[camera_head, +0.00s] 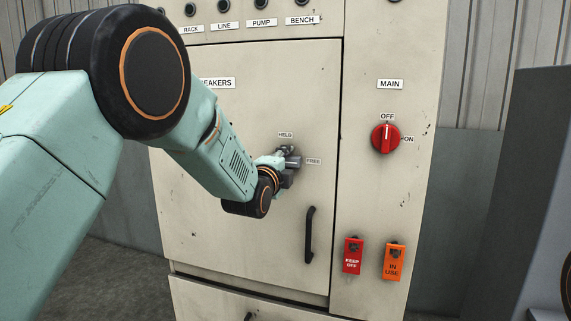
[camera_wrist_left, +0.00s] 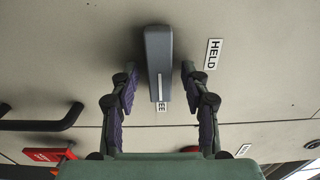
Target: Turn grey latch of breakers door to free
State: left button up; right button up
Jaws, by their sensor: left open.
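The grey latch (camera_head: 293,161) is on the upper right part of the breakers door (camera_head: 240,115). In the left wrist view the latch (camera_wrist_left: 158,60) is a grey bar with a white line at its lower end. That end points at the FREE label, which it partly covers; the HELD label (camera_wrist_left: 213,54) is off to its right. My left gripper (camera_wrist_left: 158,72) is open, with one finger on each side of the bar and visible gaps. In the head view my left gripper (camera_head: 288,166) is at the latch and partly hides it. My right gripper is not in view.
A black door handle (camera_head: 309,235) is below the latch. Right of the door are the red MAIN switch (camera_head: 385,139), a red KEEP OFF tag (camera_head: 353,257) and an orange IN USE tag (camera_head: 393,262). A dark grey structure (camera_head: 525,170) stands at the far right.

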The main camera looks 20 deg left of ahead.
pick_arm(q)
jog(key=shift+s, duration=0.1)
jog(key=s, duration=1.2)
jog(key=shift+a, duration=0.2)
jog(key=shift+w, duration=0.1)
